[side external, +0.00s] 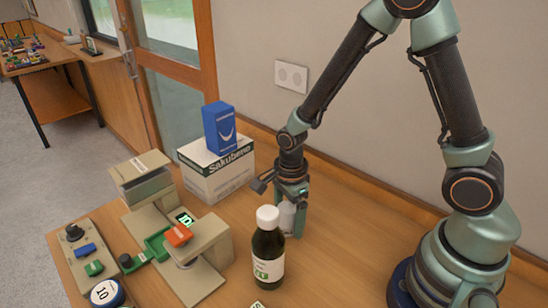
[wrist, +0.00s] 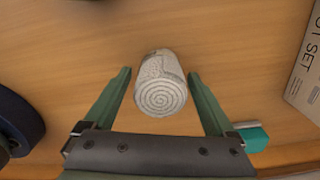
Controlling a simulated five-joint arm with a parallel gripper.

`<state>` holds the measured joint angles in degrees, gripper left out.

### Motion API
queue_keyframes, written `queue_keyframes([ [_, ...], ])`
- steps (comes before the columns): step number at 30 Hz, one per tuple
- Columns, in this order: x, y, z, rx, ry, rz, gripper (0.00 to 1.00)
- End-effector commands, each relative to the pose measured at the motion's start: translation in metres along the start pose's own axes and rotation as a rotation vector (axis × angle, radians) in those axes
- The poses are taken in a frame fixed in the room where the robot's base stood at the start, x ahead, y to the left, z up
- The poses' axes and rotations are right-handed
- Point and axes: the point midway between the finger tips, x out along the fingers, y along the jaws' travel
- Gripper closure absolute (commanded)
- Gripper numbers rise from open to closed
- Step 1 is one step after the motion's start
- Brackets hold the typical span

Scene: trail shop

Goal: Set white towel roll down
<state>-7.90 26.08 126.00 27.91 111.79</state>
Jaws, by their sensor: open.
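The white towel roll (wrist: 160,82) stands on the wooden table between the two fingers of my gripper (wrist: 160,95), its spiral end facing the wrist camera. There is a gap on each side of it, and the fingers are open. In the side external view the roll (side external: 286,217) shows partly between the fingers of my gripper (side external: 290,212), low over the table behind the dark bottle. The fingers hide part of it.
A dark bottle (side external: 267,252) with a white cap stands just in front of my gripper. A beige machine (side external: 200,262) is at left. A white carton (side external: 217,172) with a blue box (side external: 219,128) on top stands behind left. The table right of my gripper (side external: 345,240) is clear.

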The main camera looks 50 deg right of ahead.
Motion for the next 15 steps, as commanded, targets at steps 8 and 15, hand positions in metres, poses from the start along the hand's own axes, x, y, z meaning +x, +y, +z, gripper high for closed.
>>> queue_keyframes([
  [8, -0.031, -0.001, 0.001, 0.0, -0.002, -0.006, 0.1],
  [15, -0.077, -0.001, 0.0, 0.0, -0.003, -0.006, 0.1],
])
